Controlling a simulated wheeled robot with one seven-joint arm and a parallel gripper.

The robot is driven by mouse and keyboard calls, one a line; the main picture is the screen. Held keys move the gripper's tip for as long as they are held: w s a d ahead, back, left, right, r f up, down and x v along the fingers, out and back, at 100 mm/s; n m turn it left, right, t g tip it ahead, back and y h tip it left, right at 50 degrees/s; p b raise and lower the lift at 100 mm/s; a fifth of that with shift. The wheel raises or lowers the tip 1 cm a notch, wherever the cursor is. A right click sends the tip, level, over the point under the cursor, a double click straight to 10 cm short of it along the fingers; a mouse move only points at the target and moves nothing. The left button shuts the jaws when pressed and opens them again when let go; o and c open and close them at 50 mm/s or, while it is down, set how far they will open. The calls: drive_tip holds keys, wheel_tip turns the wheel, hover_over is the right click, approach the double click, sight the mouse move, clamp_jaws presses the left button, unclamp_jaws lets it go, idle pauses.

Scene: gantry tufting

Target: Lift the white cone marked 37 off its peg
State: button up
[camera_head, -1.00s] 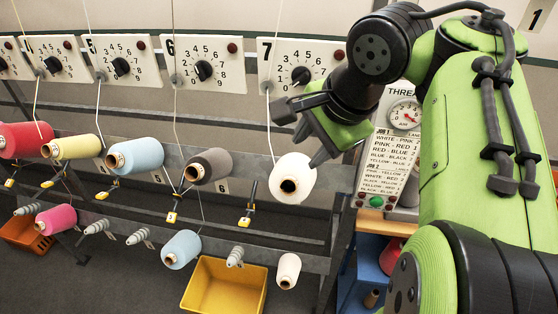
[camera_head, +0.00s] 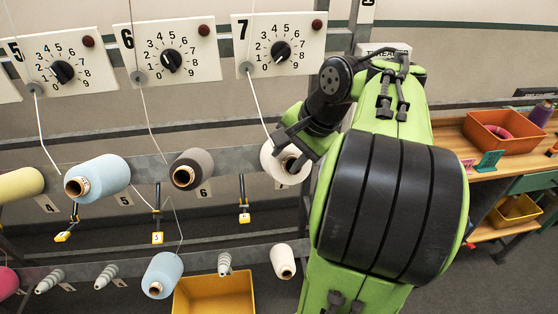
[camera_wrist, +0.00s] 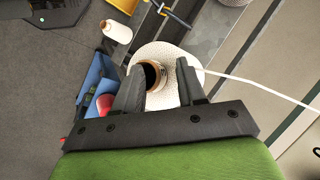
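A large white cone (camera_head: 273,168) sits on the upper row of pegs below dial 7, partly covered by my gripper. In the wrist view the cone (camera_wrist: 168,50) faces me with its brown core and dark hole. A smaller white cone (camera_head: 283,262) sits on the lower row and also shows in the wrist view (camera_wrist: 117,31). I can read no 37 on either. My gripper (camera_wrist: 160,76) is open, its fingers on either side of the large cone's core. I cannot tell whether they touch it. In the head view my gripper (camera_head: 289,148) is at that cone's front.
A dark cone (camera_head: 193,172) and a blue cone (camera_head: 97,178) stand to the left on the upper row. A white yarn (camera_wrist: 255,84) runs from the large cone. A yellow bin (camera_head: 215,295) is below. A wooden bench (camera_head: 455,135) with an orange tray (camera_head: 505,132) is at right.

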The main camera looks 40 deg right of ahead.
drive_tip(key=shift+s, duration=0.25)
drive_tip(key=shift+a+r, duration=0.2)
drive_tip(key=shift+a, duration=0.15)
drive_tip(key=shift+c, duration=0.2)
drive_tip(key=shift+w+d, duration=0.15)
drive_tip(key=c, duration=0.5)
drive_tip(key=shift+c, duration=1.1)
clamp_jaws()
drive_tip(key=shift+s+r+p, duration=0.2)
drive_tip(key=shift+r+p, duration=0.05)
drive_tip(key=shift+p, duration=0.25)
drive_tip(key=shift+s+a+r, duration=0.2)
drive_tip(key=shift+s+a, duration=0.05)
drive_tip(key=shift+a, duration=0.05)
drive_tip(key=shift+p, duration=0.3)
